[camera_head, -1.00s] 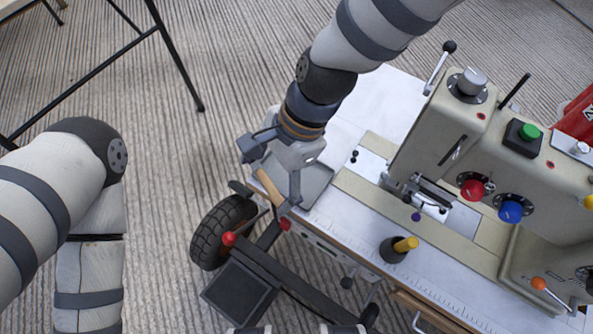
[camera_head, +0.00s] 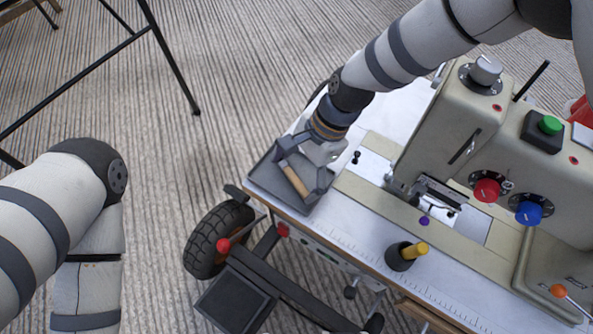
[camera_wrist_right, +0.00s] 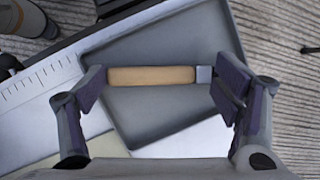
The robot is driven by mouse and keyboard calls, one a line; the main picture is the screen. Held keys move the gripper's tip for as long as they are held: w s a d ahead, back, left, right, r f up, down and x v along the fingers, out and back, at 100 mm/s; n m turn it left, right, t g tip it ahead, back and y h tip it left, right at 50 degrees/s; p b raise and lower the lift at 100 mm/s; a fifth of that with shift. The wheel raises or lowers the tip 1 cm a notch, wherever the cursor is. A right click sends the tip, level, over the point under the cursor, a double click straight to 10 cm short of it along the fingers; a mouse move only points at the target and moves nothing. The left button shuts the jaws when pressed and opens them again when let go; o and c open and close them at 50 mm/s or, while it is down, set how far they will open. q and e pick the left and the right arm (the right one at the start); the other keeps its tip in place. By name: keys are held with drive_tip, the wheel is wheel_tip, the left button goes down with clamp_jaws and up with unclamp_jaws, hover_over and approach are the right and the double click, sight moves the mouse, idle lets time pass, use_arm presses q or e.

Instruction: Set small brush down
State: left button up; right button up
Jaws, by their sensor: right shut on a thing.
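The small brush (camera_head: 295,180) has a light wooden handle and a grey metal ferrule. My right gripper (camera_head: 304,170) is shut on it, over the grey tray (camera_head: 265,174) at the table's corner. In the right wrist view the brush (camera_wrist_right: 150,76) lies crosswise between the two fingers of my right gripper (camera_wrist_right: 160,88), with the tray (camera_wrist_right: 150,125) behind it. I cannot tell whether the brush touches the tray floor. Its bristles are not clearly visible. My left gripper is out of view; only my left arm shows.
The sewing machine (camera_head: 455,130) stands on the white table to the right of the tray. A dark cup (camera_head: 398,258) with a yellow-topped item stands near the front edge. A black wheel (camera_head: 215,238) is below the corner. White tabletop (camera_head: 345,222) is bare beside the tray.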

drive_tip(key=o, duration=0.9)
drive_tip(key=shift+f, duration=0.15)
drive_tip(key=shift+o, duration=0.2)
drive_tip(key=shift+r, duration=0.4)
drive_tip(key=p+v, duration=0.2)
drive_tip(key=v, duration=0.9)
drive_tip(key=shift+r+p, duration=0.3)
drive_tip(key=shift+p, duration=0.1)
drive_tip(key=shift+w+d, duration=0.1)
drive_tip(key=shift+d, duration=0.05)
